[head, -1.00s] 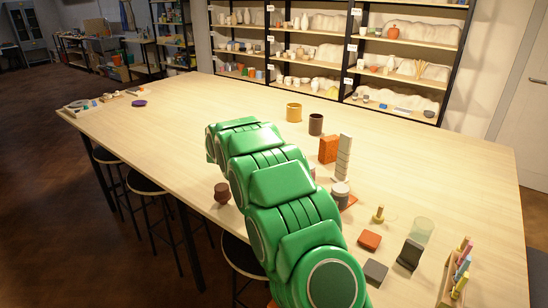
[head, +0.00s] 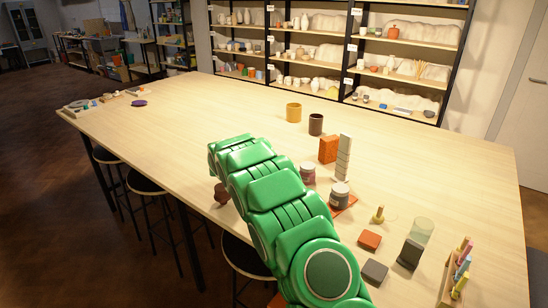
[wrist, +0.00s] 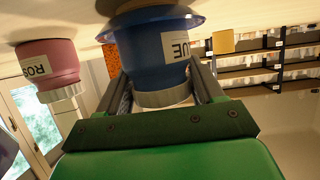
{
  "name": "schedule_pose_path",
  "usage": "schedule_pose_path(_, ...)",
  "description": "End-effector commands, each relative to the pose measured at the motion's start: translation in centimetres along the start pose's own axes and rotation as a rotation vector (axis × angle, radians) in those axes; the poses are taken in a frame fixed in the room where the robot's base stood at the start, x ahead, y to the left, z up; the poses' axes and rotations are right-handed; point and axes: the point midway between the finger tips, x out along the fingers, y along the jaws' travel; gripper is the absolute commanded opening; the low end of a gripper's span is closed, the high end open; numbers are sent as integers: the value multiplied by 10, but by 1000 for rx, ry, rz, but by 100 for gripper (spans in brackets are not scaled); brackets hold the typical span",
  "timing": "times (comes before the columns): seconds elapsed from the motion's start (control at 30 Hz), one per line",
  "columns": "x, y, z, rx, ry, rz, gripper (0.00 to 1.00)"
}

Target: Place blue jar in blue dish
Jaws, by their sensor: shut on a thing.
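The blue jar (wrist: 165,62) has a pale label ending in "UE" and a whitish lid (wrist: 165,97). It shows upside down in the wrist view. My gripper (wrist: 160,72) is shut on it, with one dark finger on each side. The wide rim of the blue dish (wrist: 112,29) shows around the jar's base, close to the table. The jar looks upright in or just over the dish; I cannot tell if it touches the dish floor. In the head view my green arm hides the jar, the dish and my gripper.
A pink jar (wrist: 48,66) stands beside the held jar; a grey-lidded jar (head: 340,194), an orange block (head: 328,149) and a yellow cup (head: 293,112) are also on the table (head: 190,115). A dark red-brown vessel (head: 221,195) is partly behind my arm. The table's left part is mostly clear.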

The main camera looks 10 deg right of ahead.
Motion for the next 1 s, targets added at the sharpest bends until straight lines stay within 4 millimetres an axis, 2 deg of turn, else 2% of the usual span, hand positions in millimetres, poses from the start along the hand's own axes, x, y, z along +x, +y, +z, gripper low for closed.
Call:
schedule_pose_path(0.2,0,0,-1,1,1,0,27)
schedule_pose_path(0.23,0,0,0,1,0,0,68)
schedule_pose_path(0.4,0,0,0,1,0,0,92)
schedule_pose_path(0.77,-3,0,-1,1,1,-1,92)
schedule_pose_path(1.0,-30,-1,-3,3,2,-4,92)
